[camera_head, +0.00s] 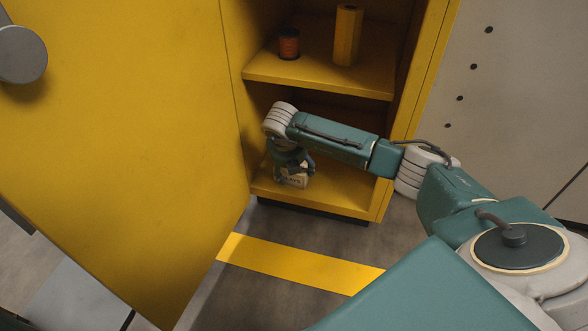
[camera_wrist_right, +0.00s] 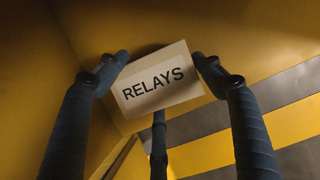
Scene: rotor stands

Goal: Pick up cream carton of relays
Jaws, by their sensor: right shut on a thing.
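The cream carton of relays (camera_head: 294,180) is at the lower shelf of the yellow cabinet, near its left side. In the right wrist view the carton (camera_wrist_right: 158,84) shows its face with the word RELAYS, tilted in the picture. My right gripper (camera_head: 293,172) reaches down into the lower compartment and is shut on the carton. In the right wrist view the fingers of my right gripper (camera_wrist_right: 165,72) press on both sides of it. I cannot tell whether the carton touches the shelf. My left gripper is not in view.
The yellow cabinet's lower shelf (camera_head: 340,195) is otherwise bare where visible. The open yellow door (camera_head: 120,130) stands close on the left. A yellow stripe (camera_head: 300,264) crosses the floor.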

